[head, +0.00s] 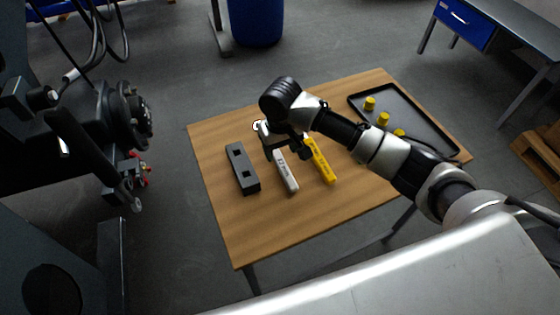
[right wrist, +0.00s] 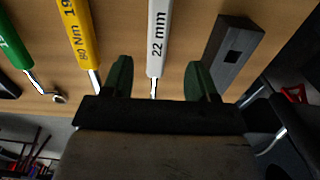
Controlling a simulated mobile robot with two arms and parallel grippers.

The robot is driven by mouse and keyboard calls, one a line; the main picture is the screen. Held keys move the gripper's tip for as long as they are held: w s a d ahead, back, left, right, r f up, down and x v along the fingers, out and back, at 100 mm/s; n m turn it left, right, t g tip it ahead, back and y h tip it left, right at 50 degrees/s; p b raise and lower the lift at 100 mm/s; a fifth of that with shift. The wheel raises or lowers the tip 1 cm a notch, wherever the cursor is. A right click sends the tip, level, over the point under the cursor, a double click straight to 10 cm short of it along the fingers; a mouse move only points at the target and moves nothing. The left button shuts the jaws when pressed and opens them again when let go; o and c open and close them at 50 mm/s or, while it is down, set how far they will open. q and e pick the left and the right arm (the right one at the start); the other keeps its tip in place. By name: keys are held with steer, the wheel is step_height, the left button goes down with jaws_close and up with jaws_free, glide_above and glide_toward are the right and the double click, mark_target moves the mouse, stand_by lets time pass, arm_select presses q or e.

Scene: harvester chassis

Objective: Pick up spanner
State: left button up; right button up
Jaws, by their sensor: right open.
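The spanner (head: 287,176) has a white handle marked "22 mm" and lies on the wooden table. Its white handle also shows in the right wrist view (right wrist: 159,38), with a thin metal shank running down between my fingers. In the head view my right gripper (head: 287,152) is over the far part of the spanner and hides some of it. In the right wrist view its two green fingers (right wrist: 160,76) are apart, one on each side of the shank, with nothing held. Whether they touch it or how high they are, I cannot tell. My left gripper is not in view.
A yellow torque tool (head: 321,163) lies right of the spanner, a dark block with square holes (head: 242,168) left of it. A green-handled tool (right wrist: 14,45) shows in the wrist view. A black tray (head: 432,128) holds yellow pieces. The near table (head: 250,232) is clear.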

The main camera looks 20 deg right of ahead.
mark_target(282, 163)
steer(key=f, duration=0.6)
steer(key=shift+d, duration=0.2)
steer(key=shift+r, duration=0.1)
jaws_close()
